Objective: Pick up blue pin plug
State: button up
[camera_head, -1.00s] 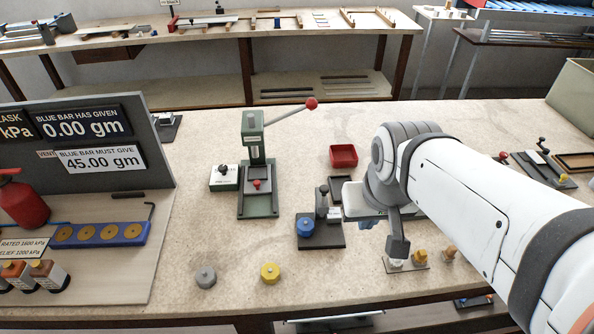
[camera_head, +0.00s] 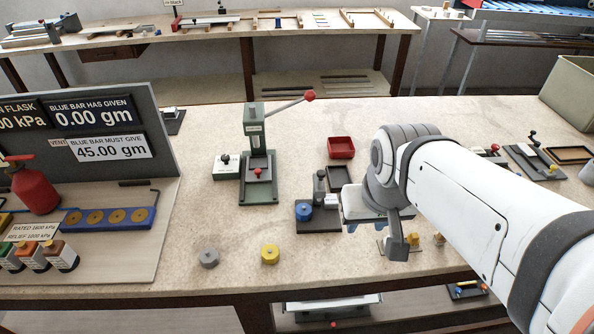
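A blue round knob-like piece (camera_head: 303,211), which looks like the blue pin plug, sits on a dark fixture (camera_head: 318,226) in the middle of the bench. Its pin is not visible. My gripper (camera_head: 377,232) is just right of that fixture in the picture, pointing down, and does not touch the blue piece. One dark finger shows clearly; the other is mostly hidden by the gripper body, so its opening is unclear. I see nothing held. A grey plug (camera_head: 209,258) and a yellow plug (camera_head: 270,254) of similar shape stand near the bench's front edge.
A green press with a red-knobbed lever (camera_head: 258,160) stands behind the fixture. A red tray (camera_head: 341,148) lies behind my gripper. A display panel (camera_head: 95,130) stands at left. Small brass-coloured pieces (camera_head: 414,239) are partly hidden by my gripper. Bare bench lies left of the fixture.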

aim_at(302, 215)
jog(key=u, duration=0.1)
jog(key=k, duration=0.35)
jog(key=z, duration=2.2)
jog(key=k, duration=1.4)
jog(key=u, duration=1.7)
jog(key=i, duration=1)
jog(key=u, duration=0.05)
